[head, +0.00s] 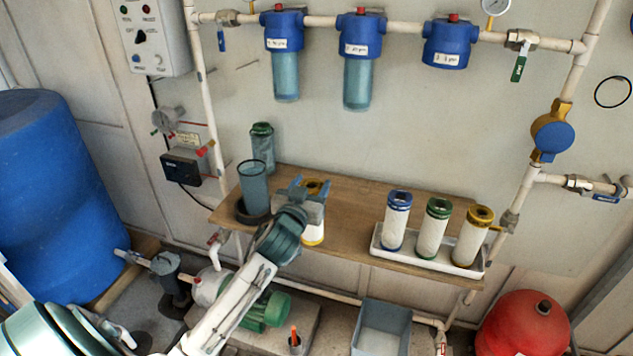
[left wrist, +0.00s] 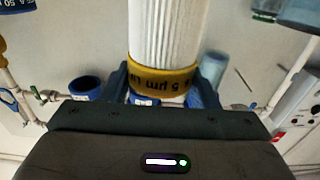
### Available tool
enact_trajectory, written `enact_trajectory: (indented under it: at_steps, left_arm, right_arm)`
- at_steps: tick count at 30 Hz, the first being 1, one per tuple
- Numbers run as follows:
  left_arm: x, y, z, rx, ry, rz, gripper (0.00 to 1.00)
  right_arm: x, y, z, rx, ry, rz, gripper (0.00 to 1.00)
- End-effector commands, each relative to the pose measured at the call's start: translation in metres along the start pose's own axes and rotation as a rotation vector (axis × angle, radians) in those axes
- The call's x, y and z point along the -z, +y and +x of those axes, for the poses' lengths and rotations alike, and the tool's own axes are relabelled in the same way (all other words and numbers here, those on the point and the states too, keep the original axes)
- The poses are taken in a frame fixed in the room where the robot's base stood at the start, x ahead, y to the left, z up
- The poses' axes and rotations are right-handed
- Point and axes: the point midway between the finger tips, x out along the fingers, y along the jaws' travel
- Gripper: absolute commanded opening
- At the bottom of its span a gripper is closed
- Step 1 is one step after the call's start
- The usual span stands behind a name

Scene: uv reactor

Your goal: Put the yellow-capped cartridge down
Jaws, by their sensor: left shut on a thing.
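My left gripper (head: 312,188) is shut on a white, pleated cartridge (head: 314,225) with a yellow cap. Its blue fingers are around the upper part, and a yellow band shows at the bottom. In the left wrist view the cartridge (left wrist: 165,30) has a yellow band marked 5 µm close to the jaws. It looks about upright over the wooden shelf (head: 355,245); I cannot tell whether its bottom touches the wood. Another yellow-capped cartridge (head: 473,238) stands at the right end of the white tray (head: 430,262). My right gripper is not in view.
Blue-capped (head: 396,222) and green-capped (head: 434,230) cartridges share the tray. A clear housing bowl (head: 254,182) stands in a dark ring at the shelf's left, with a green-topped one (head: 262,145) behind. Blue filter heads (head: 448,43) hang above. Bare wood lies between gripper and tray.

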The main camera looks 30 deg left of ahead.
Motion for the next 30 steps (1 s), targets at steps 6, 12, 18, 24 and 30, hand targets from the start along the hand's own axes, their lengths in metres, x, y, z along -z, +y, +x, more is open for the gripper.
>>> enact_trajectory:
  at_steps: [6,12,18,24,30]
  left_arm:
    - [-0.002,-0.023,0.054,0.001,-0.001,0.000,0.16]
    - [-0.008,-0.035,0.081,-0.001,-0.001,-0.001,0.16]
    - [-0.025,-0.036,0.084,-0.001,-0.004,-0.002,0.16]
    - [-0.045,-0.036,0.084,-0.002,-0.001,-0.001,0.16]
    - [-0.045,-0.036,0.084,-0.002,0.000,-0.002,0.16]
  right_arm:
    - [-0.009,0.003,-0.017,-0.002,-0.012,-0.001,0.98]
    - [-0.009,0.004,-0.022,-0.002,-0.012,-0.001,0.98]
    - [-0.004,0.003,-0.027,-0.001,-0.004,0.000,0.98]
    - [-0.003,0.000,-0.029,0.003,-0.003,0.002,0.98]
    - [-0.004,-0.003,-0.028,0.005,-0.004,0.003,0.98]
